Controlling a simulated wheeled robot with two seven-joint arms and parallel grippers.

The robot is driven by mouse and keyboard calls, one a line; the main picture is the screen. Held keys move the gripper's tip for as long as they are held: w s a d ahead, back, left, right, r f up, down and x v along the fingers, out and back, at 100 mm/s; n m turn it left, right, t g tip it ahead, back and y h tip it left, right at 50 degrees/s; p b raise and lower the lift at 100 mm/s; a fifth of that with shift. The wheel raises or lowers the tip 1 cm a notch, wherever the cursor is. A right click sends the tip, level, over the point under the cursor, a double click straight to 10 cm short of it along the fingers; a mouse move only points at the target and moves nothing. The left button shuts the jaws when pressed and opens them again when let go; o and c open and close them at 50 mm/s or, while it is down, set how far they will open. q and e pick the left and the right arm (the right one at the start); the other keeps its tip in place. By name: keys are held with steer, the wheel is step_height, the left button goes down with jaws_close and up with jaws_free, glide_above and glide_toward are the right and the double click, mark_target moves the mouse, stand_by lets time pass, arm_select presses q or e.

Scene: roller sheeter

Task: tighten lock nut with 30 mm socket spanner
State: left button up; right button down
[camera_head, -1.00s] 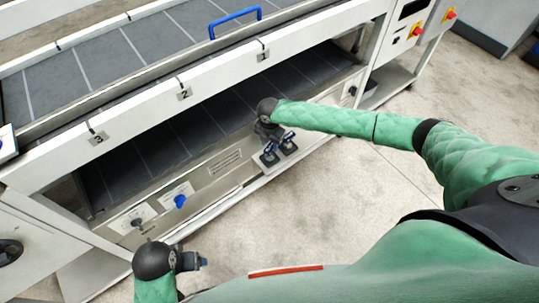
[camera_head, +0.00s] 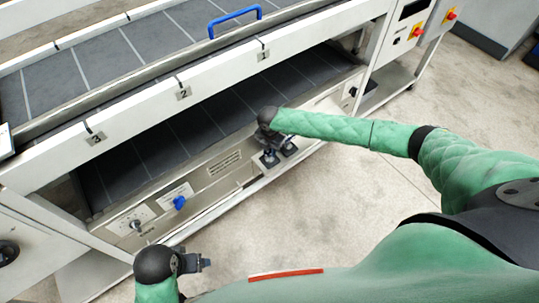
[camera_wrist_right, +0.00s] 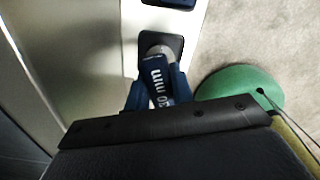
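The 30 mm socket spanner (camera_wrist_right: 157,82) has a blue handle printed with "30 mm" and stands in a dark pocket in the right wrist view. My right gripper (camera_wrist_right: 159,88) has a finger on each side of the handle; I cannot tell whether they press on it. In the head view my right gripper (camera_head: 269,142) is at the small holder (camera_head: 260,165) low on the machine's front. My left gripper (camera_head: 204,263) is near the bottom, empty, its opening unclear. The lock nut cannot be made out clearly; a small grey fitting (camera_head: 136,225) sits on the machine's lower left panel.
A blue knob (camera_head: 179,202) sticks out of the lower panel. The roller sheeter's white frame (camera_head: 140,112), with number plates, runs across the view above. A blue handle (camera_head: 235,20) is on top. The floor (camera_head: 310,220) in front is clear.

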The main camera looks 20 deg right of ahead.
steer(key=shift+r, duration=0.1)
steer(key=shift+r, duration=0.1)
steer(key=shift+r+p, duration=2.2)
steer(key=shift+r, duration=0.2)
